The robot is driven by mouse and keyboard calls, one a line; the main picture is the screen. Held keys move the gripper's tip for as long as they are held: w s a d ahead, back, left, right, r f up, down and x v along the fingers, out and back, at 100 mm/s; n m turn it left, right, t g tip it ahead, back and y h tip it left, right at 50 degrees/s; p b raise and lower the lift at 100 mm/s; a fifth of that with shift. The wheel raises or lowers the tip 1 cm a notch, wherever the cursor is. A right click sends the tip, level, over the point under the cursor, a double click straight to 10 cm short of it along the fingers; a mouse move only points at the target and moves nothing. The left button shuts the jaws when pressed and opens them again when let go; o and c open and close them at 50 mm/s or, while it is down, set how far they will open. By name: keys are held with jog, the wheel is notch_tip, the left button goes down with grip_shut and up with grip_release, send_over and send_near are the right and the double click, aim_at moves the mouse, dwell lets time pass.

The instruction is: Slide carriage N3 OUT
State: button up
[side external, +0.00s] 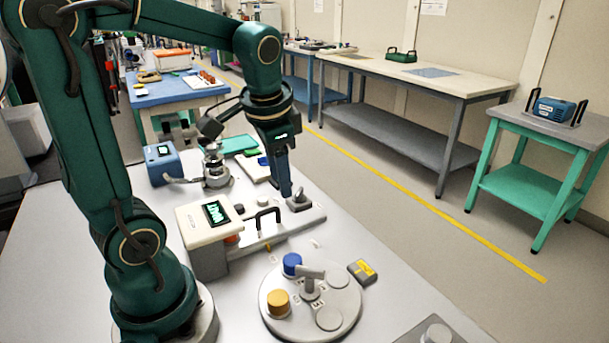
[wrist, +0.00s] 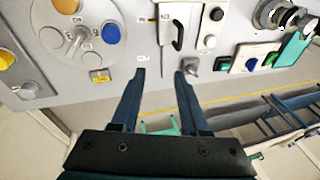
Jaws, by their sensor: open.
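A pale sliding unit with a black bar handle (side external: 265,219) lies on the bench beside a box with a lit green display (side external: 214,212). I take it as the carriage, but cannot read an N3 label. The black handle also shows in the wrist view (wrist: 178,34), ahead of the fingers. A grey knob (side external: 299,200) stands at the unit's far end; it shows in the wrist view (wrist: 192,63) close to the right fingertip. My gripper (side external: 286,192) is over that far end. In the wrist view my gripper (wrist: 160,74) is open and empty, its fingers well apart.
A round plate (side external: 308,318) with a blue knob (side external: 291,264) and an orange knob (side external: 278,303) sits in front. A yellow-labelled grey box (side external: 362,271) is beside it. A blue device (side external: 163,164) and green tray (side external: 240,144) stand behind.

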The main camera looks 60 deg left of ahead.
jog(key=n+g, duration=0.1)
jog(key=g, duration=0.1)
send_near(268, 209)
jog(key=x, duration=0.2)
jog(key=shift+x, duration=2.9)
jog(key=shift+s+a, duration=0.1)
jog(key=shift+c, duration=0.3)
grip_shut()
jog(key=shift+r, duration=0.1)
